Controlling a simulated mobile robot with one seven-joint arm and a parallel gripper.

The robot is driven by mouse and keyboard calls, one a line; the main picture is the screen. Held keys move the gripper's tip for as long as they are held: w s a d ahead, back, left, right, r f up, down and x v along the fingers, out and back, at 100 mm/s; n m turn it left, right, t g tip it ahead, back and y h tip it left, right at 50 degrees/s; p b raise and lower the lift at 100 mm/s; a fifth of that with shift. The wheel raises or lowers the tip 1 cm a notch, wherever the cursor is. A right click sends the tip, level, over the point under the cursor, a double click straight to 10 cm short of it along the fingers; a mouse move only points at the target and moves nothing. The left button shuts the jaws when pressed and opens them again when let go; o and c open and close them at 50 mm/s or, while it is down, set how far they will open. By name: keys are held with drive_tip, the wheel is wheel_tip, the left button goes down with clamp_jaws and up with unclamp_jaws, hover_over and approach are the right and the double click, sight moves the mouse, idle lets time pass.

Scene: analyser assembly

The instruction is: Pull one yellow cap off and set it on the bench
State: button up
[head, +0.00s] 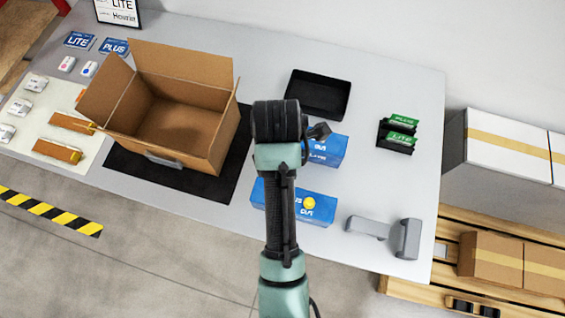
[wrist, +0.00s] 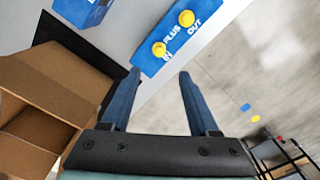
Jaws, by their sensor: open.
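A blue analyser box (head: 265,199) lies on the bench in front, partly hidden by my arm. One yellow cap (head: 309,203) shows on its top in the head view. In the wrist view the same kind of blue box (wrist: 150,66), marked PLUS, IN and OUT, carries two yellow caps: the IN cap (wrist: 159,49) and the OUT cap (wrist: 186,18). My gripper (wrist: 159,74) is open and empty, its fingertips pointing toward the box with the IN cap ahead between them.
A second blue box (head: 330,150) lies behind. An open cardboard box (head: 205,135) stands on a black mat (head: 125,165) at left. A black tray (head: 318,94), a grey tool (head: 406,238) and a dark holder with green cards (head: 397,137) are on the bench. Bench between them is clear.

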wheel_tip(320, 180, down, 12)
drive_tip(key=shift+r+p, duration=0.15)
drive_tip(key=shift+p, duration=0.35)
clamp_jaws()
drive_tip(key=c, duration=0.7)
unclamp_jaws()
clamp_jaws()
drive_tip(key=shift+r+p, duration=0.55)
drive_tip(key=shift+r+p, duration=3.45)
drive_tip(key=shift+p, duration=0.2)
drive_tip(key=shift+f, duration=0.1)
